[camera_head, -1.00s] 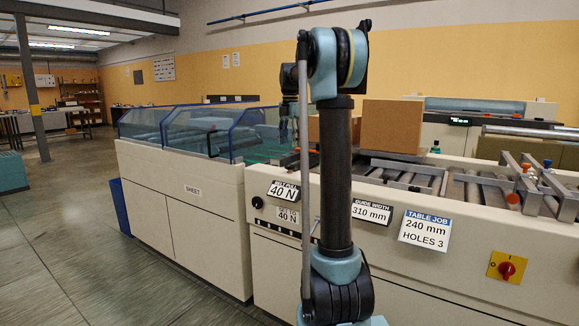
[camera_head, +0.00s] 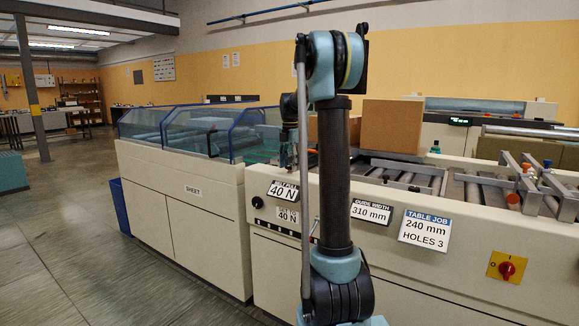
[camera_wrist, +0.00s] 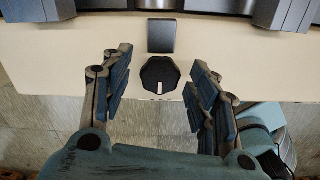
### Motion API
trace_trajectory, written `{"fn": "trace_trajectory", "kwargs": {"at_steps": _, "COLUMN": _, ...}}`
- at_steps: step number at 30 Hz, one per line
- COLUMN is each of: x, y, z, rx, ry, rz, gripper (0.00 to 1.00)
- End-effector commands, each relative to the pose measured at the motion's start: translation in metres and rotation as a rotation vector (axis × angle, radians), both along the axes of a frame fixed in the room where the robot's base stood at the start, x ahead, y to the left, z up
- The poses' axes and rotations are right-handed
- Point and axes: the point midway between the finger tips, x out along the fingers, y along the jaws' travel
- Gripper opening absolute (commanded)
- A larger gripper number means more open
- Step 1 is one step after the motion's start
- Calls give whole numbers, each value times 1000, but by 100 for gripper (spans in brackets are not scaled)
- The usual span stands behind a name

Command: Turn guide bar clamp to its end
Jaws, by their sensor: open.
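In the wrist view a black faceted knob (camera_wrist: 160,75) with a short white mark sits on the cream machine edge. The mark points toward the bottom of the picture. No label shows by it, so I cannot tell for sure that it is the guide bar clamp. My gripper (camera_wrist: 160,57) is open, one finger on each side of the knob, with visible gaps and nothing held. In the head view the wrist end of my arm hangs over the machine's front edge, left of my upright link, which hides part of that area.
A black square plate (camera_wrist: 161,36) lies just beyond the knob. A cardboard-brown box (camera_head: 392,126) stands on the machine. Blue-framed clear guards (camera_head: 190,133) are to the left. Signs, including guide width 310 mm (camera_head: 371,211), hang on the front.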

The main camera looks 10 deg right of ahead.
Motion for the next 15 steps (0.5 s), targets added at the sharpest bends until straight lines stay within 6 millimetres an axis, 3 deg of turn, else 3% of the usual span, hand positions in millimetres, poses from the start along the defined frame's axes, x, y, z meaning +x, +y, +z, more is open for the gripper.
{"fn": "trace_trajectory", "kwargs": {"at_steps": 2, "x": 0, "y": 0, "z": 0, "rx": 0, "ry": 0, "rz": 0, "gripper": 52}}
{"fn": "trace_trajectory", "kwargs": {"at_steps": 6, "x": 0, "y": 0, "z": 0, "rx": 0, "ry": 0, "rz": 0, "gripper": 20}}
{"fn": "trace_trajectory", "kwargs": {"at_steps": 8, "x": 0, "y": 0, "z": 0, "rx": 0, "ry": 0, "rz": 0, "gripper": 10}}
{"fn": "trace_trajectory", "kwargs": {"at_steps": 15, "x": 0, "y": 0, "z": 0, "rx": 1, "ry": -1, "rz": -9, "gripper": 10}}
